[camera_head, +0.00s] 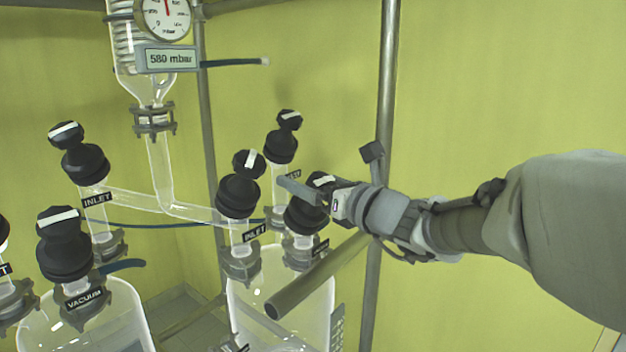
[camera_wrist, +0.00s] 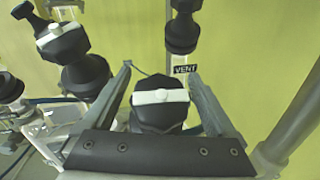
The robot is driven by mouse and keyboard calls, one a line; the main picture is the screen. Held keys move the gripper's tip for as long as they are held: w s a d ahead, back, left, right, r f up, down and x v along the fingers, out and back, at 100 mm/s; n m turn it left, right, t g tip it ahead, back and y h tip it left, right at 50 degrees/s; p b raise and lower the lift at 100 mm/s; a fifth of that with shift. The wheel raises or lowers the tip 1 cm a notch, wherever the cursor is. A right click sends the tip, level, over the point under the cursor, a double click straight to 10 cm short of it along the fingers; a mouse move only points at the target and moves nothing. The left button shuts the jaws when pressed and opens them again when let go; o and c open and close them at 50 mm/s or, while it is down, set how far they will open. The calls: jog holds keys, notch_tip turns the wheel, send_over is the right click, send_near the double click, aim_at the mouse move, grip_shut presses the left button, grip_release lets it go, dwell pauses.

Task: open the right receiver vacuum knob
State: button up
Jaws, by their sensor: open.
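The right receiver vacuum knob (camera_head: 304,217) is black with a white bar on top. It stands on the right glass receiver (camera_head: 285,285), and my gripper partly covers it in the head view; its label there is too small and covered to read. In the wrist view the knob (camera_wrist: 160,113) sits between my two fingers, its white bar running across the picture from finger to finger. My gripper (camera_head: 307,189) is open around the knob's top; it also shows in the wrist view (camera_wrist: 158,75). Gaps show on both sides, and I cannot tell if a finger touches.
The INLET knob (camera_head: 238,190) stands close on the left and the VENT knob (camera_head: 281,137) behind. The left receiver carries a VACUUM knob (camera_head: 64,245). A metal bar (camera_head: 318,273) crosses below my gripper, and an upright post (camera_head: 386,95) stands behind it. A gauge reads 580 mbar (camera_head: 167,58).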

jog(key=c, duration=1.4)
jog(key=shift+n, duration=0.3)
jog(key=n+g+y, duration=0.2)
jog(key=n, duration=0.1)
jog(key=n+g+y, duration=0.1)
jog(key=shift+s+a+n+g, duration=0.3)
jog(key=n+g, duration=0.2)
jog(key=n+g+y+p, duration=0.1)
jog(key=n+g, duration=0.1)
jog(key=s+n+g+y, duration=0.1)
jog(key=n+g, duration=0.1)
jog(key=shift+a+p, duration=0.2)
jog(key=shift+p, duration=0.15)
jog(key=n+g+p, duration=0.2)
jog(key=n+g, duration=0.1)
jog(key=s+n+g+p, duration=0.1)
jog(key=n+g+p, duration=0.1)
jog(key=n+g, duration=0.1)
jog(key=shift+s+n+g+h+p, duration=0.15)
jog(key=shift+n+g+h+p, duration=0.15)
jog(key=shift+n+g+h, duration=0.1)
jog(key=n, duration=0.1)
jog(key=n+g+h+p, duration=0.1)
jog(key=g+p, duration=0.1)
jog(key=shift+s+f+n+h, duration=0.25)
jog(key=shift+s+n+h, duration=0.05)
jog(key=shift+n, duration=0.1)
jog(key=shift+s+d+f+n+g+h+p, duration=0.1)
jog(key=shift+f+n+g+h+p, duration=0.1)
jog(key=shift+n+g+h+p, duration=0.35)
